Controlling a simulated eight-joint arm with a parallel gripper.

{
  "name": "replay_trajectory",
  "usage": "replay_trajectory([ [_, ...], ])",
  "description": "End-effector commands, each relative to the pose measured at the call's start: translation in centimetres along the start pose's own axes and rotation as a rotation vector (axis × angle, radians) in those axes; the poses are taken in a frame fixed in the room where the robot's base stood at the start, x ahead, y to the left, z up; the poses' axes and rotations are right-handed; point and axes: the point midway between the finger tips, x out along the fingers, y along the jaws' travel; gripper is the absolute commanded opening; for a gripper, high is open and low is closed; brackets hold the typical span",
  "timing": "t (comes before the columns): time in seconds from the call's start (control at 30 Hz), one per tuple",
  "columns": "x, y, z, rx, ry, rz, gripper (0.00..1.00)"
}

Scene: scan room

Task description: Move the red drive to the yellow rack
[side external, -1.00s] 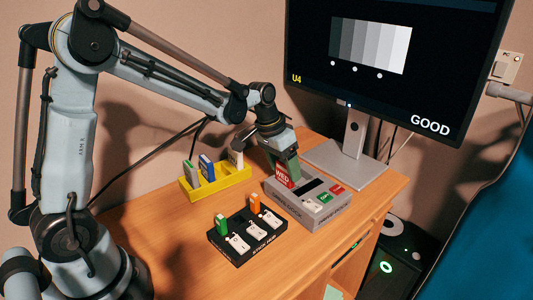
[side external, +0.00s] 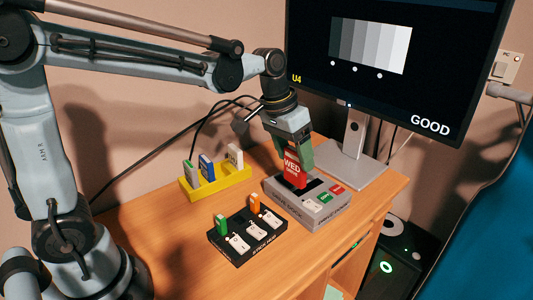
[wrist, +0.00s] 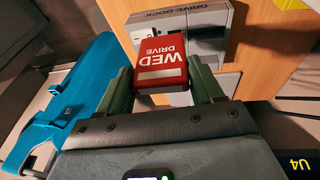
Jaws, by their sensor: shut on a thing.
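The red drive (side external: 292,170), labelled "WED DRIVE", is held between the fingers of my gripper (side external: 291,155), just above the grey drive dock. In the wrist view the red drive (wrist: 158,66) sits between the two green fingers of my gripper (wrist: 163,85). The yellow rack (side external: 217,182) stands to the left on the desk, holding a green-and-grey drive (side external: 189,172), a blue drive (side external: 207,168) and a white drive (side external: 235,156). The grey drive dock (side external: 283,205) has a dark slot and small coloured buttons; it also shows in the wrist view (wrist: 207,23).
A black hub (side external: 247,238) with a green stick (side external: 221,224) and an orange stick (side external: 254,203) stands in front of the rack. A monitor (side external: 400,60) on a grey stand (side external: 350,165) is behind the dock. The desk's left front (side external: 165,230) is clear.

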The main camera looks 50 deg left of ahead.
Motion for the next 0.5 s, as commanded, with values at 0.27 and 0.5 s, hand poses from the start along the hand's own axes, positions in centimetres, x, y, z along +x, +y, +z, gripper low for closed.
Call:
replay_trajectory([
  [0.27,-2.1,3.7,1.1,0.000,0.001,0.000,0.25],
  [0.5,-2.6,0.7,0.8,-0.005,-0.001,-0.013,0.25],
])
